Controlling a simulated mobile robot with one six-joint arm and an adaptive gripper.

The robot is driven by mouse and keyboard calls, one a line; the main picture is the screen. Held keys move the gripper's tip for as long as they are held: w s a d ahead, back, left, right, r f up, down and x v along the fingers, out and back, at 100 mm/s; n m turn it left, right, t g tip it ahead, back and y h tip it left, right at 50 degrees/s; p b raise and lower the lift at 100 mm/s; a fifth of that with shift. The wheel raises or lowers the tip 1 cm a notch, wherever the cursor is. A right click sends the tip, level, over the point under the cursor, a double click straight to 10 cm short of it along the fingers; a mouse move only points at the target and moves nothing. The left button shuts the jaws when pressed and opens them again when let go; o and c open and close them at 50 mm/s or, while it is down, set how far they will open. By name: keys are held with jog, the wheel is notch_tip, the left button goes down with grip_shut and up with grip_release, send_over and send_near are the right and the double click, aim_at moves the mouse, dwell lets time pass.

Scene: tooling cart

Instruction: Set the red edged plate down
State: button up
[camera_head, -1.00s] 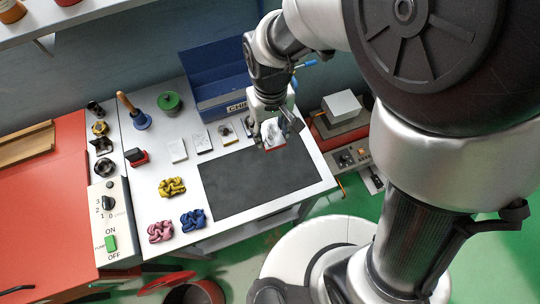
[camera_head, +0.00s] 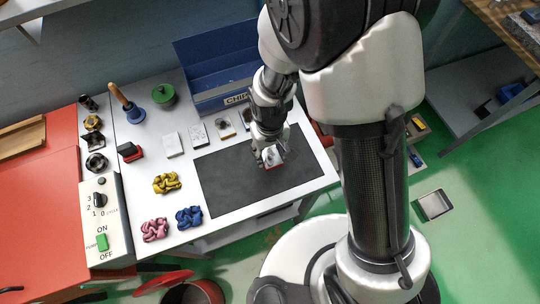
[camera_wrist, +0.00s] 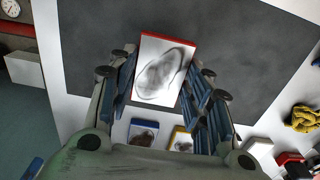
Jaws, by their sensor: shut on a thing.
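The red edged plate (camera_wrist: 161,71) is white with a grey oval mark and a red strip along its far edge in the wrist view. It lies between the two fingers of my gripper (camera_wrist: 160,85), which is shut on it. In the head view the plate (camera_head: 273,161) shows at the tip of my gripper (camera_head: 268,157), over the dark mat (camera_head: 228,188). I cannot tell whether the plate touches the mat. The fingers partly hide the plate in the head view.
A blue bin (camera_head: 214,70) stands at the back. Yellow (camera_head: 166,183), pink (camera_head: 155,230) and blue (camera_head: 189,217) knotted pieces lie left of the mat, whose front is clear.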

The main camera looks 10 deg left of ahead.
aim_at(270, 154)
jog(key=shift+f+b, duration=0.5)
jog(key=shift+f, duration=1.45)
jog(key=shift+f, duration=0.2)
jog(key=o, duration=1.5)
jog(key=shift+o, duration=0.2)
jog(key=shift+r, duration=0.15)
notch_tip(270, 154, up, 12)
jog(key=p, duration=0.3)
jog(key=shift+r, duration=0.1)
